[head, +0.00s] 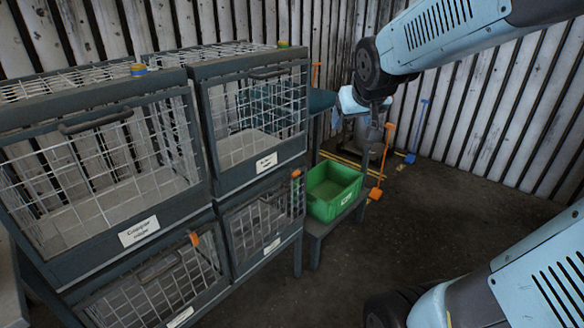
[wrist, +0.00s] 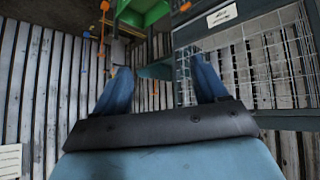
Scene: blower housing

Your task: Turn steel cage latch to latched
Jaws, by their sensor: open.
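Four wire cages stand stacked two by two in the head view. An orange latch (head: 297,173) is at the upper right corner of the lower right cage (head: 262,220), and another orange latch (head: 195,238) is on the lower left cage (head: 160,285). I cannot read which cage is the steel one, nor tell the latch positions. An orange piece (wrist: 185,6) shows at the top of the wrist view. My gripper (wrist: 160,85) is open and empty, its blue fingers apart, beside the upper right cage (wrist: 270,65).
A green crate (head: 333,190) stands on a low bench right of the cages. Orange and blue long-handled tools (head: 417,130) lean at the back wall. The upper cages have dark handles (head: 95,122). The floor (head: 450,215) at right is clear.

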